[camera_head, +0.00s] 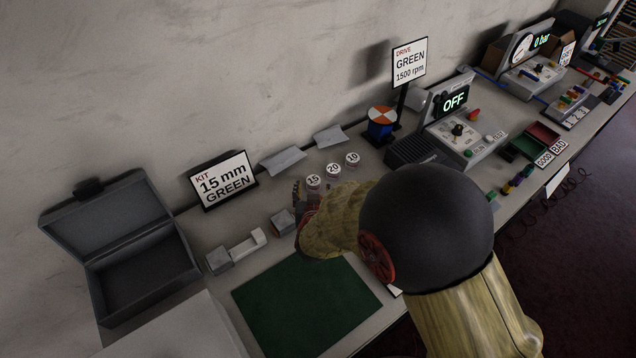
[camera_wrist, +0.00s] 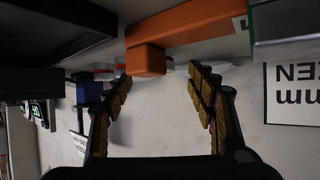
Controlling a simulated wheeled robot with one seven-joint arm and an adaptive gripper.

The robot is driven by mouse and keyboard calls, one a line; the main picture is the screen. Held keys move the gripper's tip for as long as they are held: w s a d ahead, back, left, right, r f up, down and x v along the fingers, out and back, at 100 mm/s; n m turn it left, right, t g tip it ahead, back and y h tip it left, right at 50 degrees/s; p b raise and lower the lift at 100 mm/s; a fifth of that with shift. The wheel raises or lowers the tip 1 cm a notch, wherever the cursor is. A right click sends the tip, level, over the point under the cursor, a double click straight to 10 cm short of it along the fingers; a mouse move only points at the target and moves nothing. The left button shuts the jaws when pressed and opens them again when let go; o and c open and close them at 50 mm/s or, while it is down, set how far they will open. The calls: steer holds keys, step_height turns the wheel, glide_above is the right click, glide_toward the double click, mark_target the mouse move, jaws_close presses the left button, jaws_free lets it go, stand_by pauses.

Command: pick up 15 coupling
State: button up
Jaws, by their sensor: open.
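Three round white-topped pieces marked 15, 20 and 10 stand in a row behind my gripper in the head view. The 15 coupling (camera_head: 313,181) is the leftmost and closest to my gripper (camera_head: 307,197). My gripper's fingers are partly hidden by my arm there. In the wrist view, which is upside down, my gripper (camera_wrist: 158,78) is open, its fingers apart. The end of an orange block (camera_wrist: 147,60) shows beyond and between the fingertips. Small pale pieces with red bands (camera_wrist: 103,71) show left of it; I cannot tell which is the 15.
A kit sign (camera_head: 223,181) reads 15 mm GREEN. A green mat (camera_head: 305,305) lies in front, with an open grey case (camera_head: 130,245) at left. A small block (camera_head: 283,221) stands just left of my gripper. A motor unit with an OFF display (camera_head: 454,101) stands to the right.

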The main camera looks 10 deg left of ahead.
mark_target(314, 183)
steer(key=b+x, duration=0.1)
steer(key=x, duration=0.3)
steer(key=shift+w+f+b, duration=0.15)
steer(key=shift+f+b, duration=0.15)
steer(key=shift+b, duration=0.05)
steer(key=shift+w+a, duration=0.1)
steer(key=shift+w, duration=0.2)
steer(key=c, duration=0.4)
steer(key=c, duration=0.9)
steer(key=shift+c, duration=0.2)
